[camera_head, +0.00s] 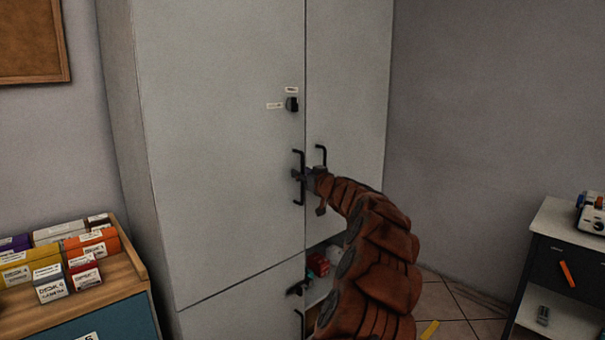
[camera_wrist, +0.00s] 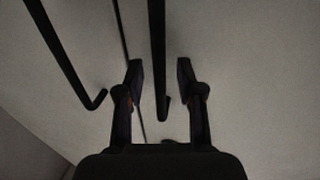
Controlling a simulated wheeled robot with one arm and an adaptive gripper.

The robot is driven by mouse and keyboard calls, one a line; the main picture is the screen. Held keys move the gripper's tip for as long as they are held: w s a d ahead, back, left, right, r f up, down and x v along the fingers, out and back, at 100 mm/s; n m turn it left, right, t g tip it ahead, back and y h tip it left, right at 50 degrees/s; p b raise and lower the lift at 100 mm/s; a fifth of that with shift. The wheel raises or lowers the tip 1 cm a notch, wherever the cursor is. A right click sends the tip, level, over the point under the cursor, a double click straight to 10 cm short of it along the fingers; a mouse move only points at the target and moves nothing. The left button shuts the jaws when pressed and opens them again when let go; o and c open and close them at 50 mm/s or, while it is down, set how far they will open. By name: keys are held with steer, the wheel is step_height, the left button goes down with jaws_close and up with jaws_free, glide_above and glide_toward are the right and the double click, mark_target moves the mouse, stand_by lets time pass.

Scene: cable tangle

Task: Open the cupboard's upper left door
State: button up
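The cupboard's upper left door (camera_head: 225,130) is a tall grey panel and looks closed, flush with the upper right door (camera_head: 350,80). Its black bar handle (camera_head: 299,160) stands upright near its right edge. My gripper (camera_head: 303,177) is at this handle, at about its mid-height. In the wrist view my gripper (camera_wrist: 160,80) has its two fingers apart, with a black bar handle (camera_wrist: 157,50) between them and gaps on both sides. The other black handle (camera_wrist: 65,50) is outside the fingers, to the left. My arm hides part of the upper right door.
A black lock-like block (camera_head: 292,104) with small labels sits above the handle. Below, an opening shows red items (camera_head: 318,264) on a shelf. A wooden-topped unit with boxes (camera_head: 50,283) stands at left, a dark drawer unit (camera_head: 553,270) at right.

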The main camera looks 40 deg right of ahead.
steer(key=shift+w, duration=0.15)
steer(key=shift+c, duration=0.3)
jaws_close()
stand_by(0.4)
